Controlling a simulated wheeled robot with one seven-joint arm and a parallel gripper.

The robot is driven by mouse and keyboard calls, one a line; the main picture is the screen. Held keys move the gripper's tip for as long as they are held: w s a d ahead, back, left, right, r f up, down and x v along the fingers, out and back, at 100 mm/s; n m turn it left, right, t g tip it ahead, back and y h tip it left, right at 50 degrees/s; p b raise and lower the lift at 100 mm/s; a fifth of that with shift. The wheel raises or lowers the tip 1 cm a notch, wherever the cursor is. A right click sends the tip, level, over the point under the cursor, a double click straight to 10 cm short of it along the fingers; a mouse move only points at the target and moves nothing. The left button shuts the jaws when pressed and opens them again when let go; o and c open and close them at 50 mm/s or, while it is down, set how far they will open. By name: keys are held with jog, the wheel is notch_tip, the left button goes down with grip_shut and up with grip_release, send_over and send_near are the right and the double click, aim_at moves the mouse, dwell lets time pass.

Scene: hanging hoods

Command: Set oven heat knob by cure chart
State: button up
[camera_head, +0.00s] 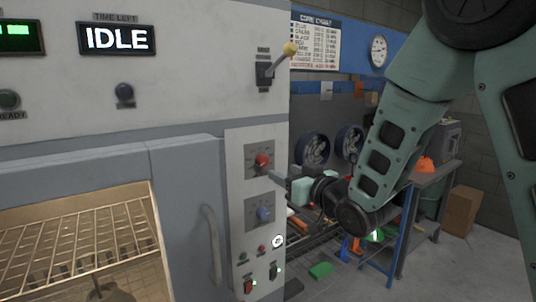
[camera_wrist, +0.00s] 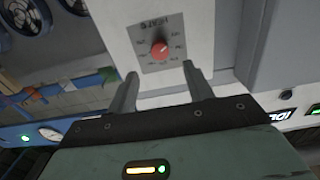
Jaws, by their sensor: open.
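The red knob (camera_head: 262,160) sits on a grey dial plate on the oven's pale control panel (camera_head: 236,185). In the wrist view the red knob (camera_wrist: 159,50) shows with tick labels around it, too small to read. My gripper (camera_wrist: 160,71) is open and empty, its two fingers spread toward the panel with the knob between and beyond their tips.
A blue knob (camera_head: 263,214) is below the red one. A yellow-tipped lever (camera_head: 289,49) juts out above. The display (camera_head: 116,39) reads IDLE. A door handle (camera_head: 212,245) stands left of the panel. A cluttered bench (camera_head: 425,180) is at right.

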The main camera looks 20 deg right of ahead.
aim_at(265, 162)
jog(key=p+x, duration=0.2)
jog(key=x, duration=0.5)
jog(key=shift+w+r+p, duration=0.1)
jog(key=shift+p, duration=0.3)
jog(key=shift+w+a, duration=0.15)
jog(key=shift+w, duration=0.35)
jog(key=c, duration=1)
